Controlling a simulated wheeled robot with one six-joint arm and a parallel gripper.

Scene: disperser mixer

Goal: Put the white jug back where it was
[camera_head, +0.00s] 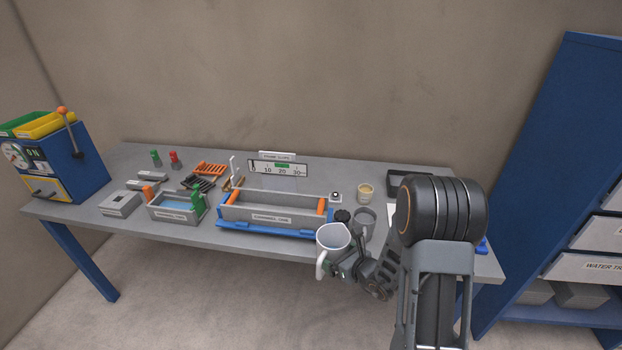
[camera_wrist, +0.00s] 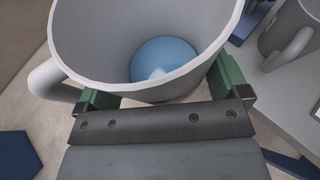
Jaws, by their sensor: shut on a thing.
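The white jug (camera_head: 331,240) is held by my gripper (camera_head: 345,262) at the table's front edge, right of the long grey tray. In the wrist view the jug (camera_wrist: 95,50) fills the upper middle, with its handle to the left. Blue liquid (camera_wrist: 165,62) shows inside it. In the wrist view the green fingers of my gripper (camera_wrist: 160,92) lie on both sides of the jug, shut on it. A grey mug (camera_head: 364,219) stands on the table behind the jug; it also shows at the right of the wrist view (camera_wrist: 290,38).
A long grey tray (camera_head: 272,219) on a blue base and a smaller tray with blue liquid (camera_head: 172,216) stand along the table (camera_head: 230,160). A blue shelf (camera_head: 530,170) rises at the right.

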